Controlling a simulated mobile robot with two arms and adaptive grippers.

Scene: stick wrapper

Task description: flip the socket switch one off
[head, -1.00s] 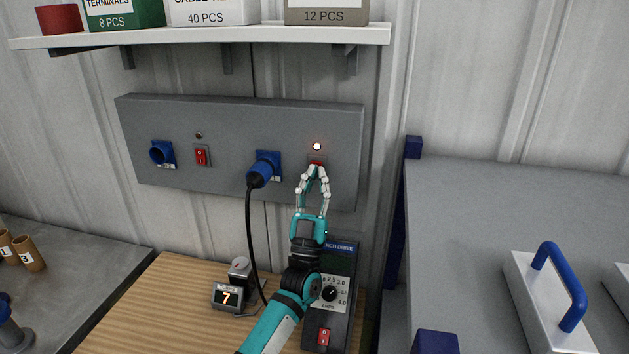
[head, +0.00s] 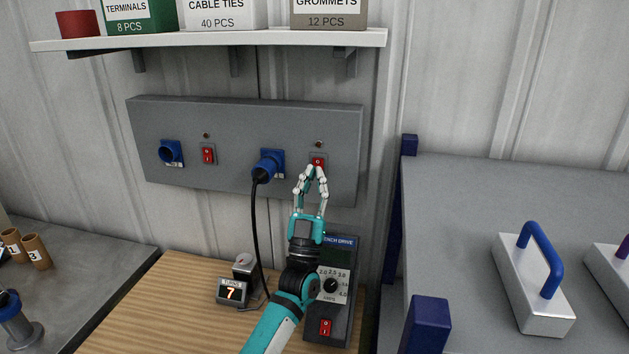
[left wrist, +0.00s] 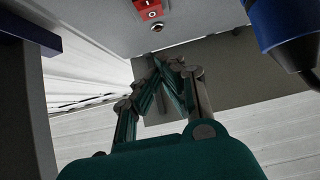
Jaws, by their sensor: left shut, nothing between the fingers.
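The grey socket panel (head: 235,125) on the wall has two blue sockets and two red rocker switches. The right switch (head: 318,160) has an unlit lamp (head: 318,144) above it. The left switch (head: 208,155) also has a dark lamp (head: 206,136) above it. I cannot read which socket is number one. My left gripper (head: 316,170) is shut and empty, its fingertips just below the right switch; in the head view they overlap its lower edge, and contact is unclear. In the left wrist view, the red switch (left wrist: 149,9) shows beyond the fingers (left wrist: 168,65).
A black cable hangs from the plug (head: 266,167) in the right socket, left of my gripper. The left socket (head: 170,152) is empty. A bench drive box (head: 338,285) and a small display (head: 232,292) stand below. A shelf (head: 215,43) with boxes is above.

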